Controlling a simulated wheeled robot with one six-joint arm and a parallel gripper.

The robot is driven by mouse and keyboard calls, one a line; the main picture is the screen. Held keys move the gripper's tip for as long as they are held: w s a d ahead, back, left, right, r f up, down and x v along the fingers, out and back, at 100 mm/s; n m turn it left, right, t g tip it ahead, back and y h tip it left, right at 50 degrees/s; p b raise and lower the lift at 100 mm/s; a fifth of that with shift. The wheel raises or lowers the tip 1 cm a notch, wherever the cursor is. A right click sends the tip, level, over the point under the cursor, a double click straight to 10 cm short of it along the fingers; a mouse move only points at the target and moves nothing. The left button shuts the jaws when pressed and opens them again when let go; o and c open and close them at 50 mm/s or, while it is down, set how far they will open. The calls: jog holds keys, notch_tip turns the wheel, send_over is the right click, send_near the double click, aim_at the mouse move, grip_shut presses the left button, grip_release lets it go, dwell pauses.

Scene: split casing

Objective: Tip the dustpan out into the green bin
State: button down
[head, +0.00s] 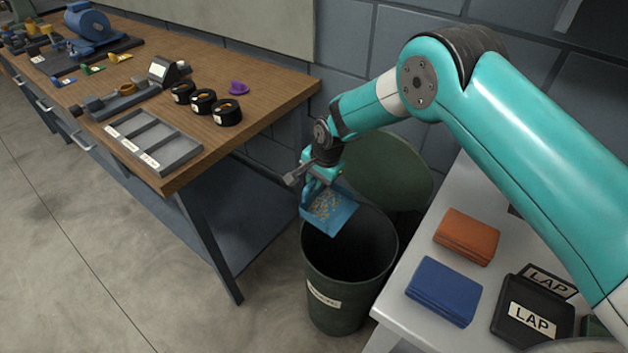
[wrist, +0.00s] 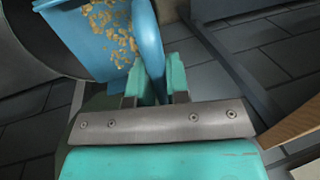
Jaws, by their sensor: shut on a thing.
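A blue dustpan (head: 329,212) with yellowish crumbs in it is held over the mouth of the green bin (head: 335,290). The bin is dark inside and has a white label on its front. My gripper (head: 322,176) is shut on the dustpan's handle, above the bin's back left rim. In the wrist view the dustpan (wrist: 105,35) is at the upper left, with crumbs spread on its floor, and its handle runs between the fingers of my gripper (wrist: 158,85). The crumbs lie in the pan. I see none falling.
A wooden workbench (head: 270,87) stands to the left, holding a grey sectioned tray (head: 150,140) and several black rings. A light table (head: 405,305) at right holds orange (head: 467,236) and blue (head: 444,290) stacks and black LAP boxes. A green lid-like round (head: 390,165) stands behind the bin.

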aim_at(340, 215)
jog(key=shift+s+d+r+p, duration=0.2)
jog(key=shift+d+r+p, duration=0.1)
jog(key=shift+d+p, duration=0.15)
jog(key=s+d+t+y, duration=0.1)
jog(key=s+d+f+t+y+p, duration=0.1)
jog(key=y, duration=0.1)
jog(key=s+d+f+t+y, duration=0.1)
jog(key=d, duration=0.1)
jog(key=shift+s+d+f+t+y+b, duration=0.25)
jog(key=shift+s+d+t+y+b, duration=0.2)
jog(key=shift+d+t+y+b, duration=0.4)
jog(key=shift+s+d+r+y, duration=0.1)
jog(key=shift+s+r+y, duration=0.05)
jog(key=shift+y, duration=0.3)
